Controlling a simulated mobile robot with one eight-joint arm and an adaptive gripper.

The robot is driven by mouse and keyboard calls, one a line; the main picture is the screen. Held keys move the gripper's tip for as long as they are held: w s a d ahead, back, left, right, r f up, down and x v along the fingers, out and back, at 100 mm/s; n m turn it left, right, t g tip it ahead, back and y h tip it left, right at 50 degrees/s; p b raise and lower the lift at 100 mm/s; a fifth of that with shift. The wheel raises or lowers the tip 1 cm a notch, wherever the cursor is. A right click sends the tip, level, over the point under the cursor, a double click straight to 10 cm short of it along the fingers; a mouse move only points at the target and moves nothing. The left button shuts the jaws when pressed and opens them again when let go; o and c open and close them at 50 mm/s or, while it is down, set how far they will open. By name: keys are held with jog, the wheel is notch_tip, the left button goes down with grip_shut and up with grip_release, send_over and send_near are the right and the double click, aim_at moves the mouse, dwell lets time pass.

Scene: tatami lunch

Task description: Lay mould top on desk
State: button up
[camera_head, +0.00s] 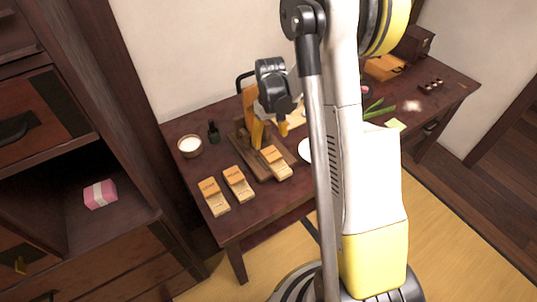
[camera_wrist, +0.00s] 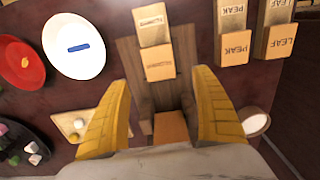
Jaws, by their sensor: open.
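A pale wooden mould (camera_head: 276,162) in two labelled parts lies on a dark wooden board (camera_head: 246,141) on the desk (camera_head: 228,225). In the wrist view the mould (camera_wrist: 155,45) lies beyond my fingertips, apart from them; its top part cannot be told apart surely. Two similar moulds lie on the bare desk, the PEAK mould (camera_wrist: 234,30) and the LEAF mould (camera_wrist: 275,30). My gripper (camera_head: 270,132) is over the board. In the wrist view my gripper (camera_wrist: 160,80) has its yellow fingers spread wide, with nothing held between them.
An orange-brown block (camera_wrist: 171,127) shows between my fingers. A white dish (camera_wrist: 73,45) and red bowl (camera_wrist: 20,62) are left in the wrist view. Front-left desk has bare room.

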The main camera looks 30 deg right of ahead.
aim_at(271, 153)
notch_tip(271, 153, down, 2)
jog(key=shift+f+b, duration=0.25)
jog(key=shift+b, duration=0.05)
jog(key=f+b, duration=0.2)
jog(key=f, duration=0.1)
jog(key=f+b, duration=0.1)
jog(key=f, duration=0.1)
jog(key=shift+s, duration=0.35)
jog(key=shift+r, duration=0.1)
jog(key=c, duration=1.3)
jog(key=shift+o, duration=0.2)
jog(key=shift+r, duration=0.1)
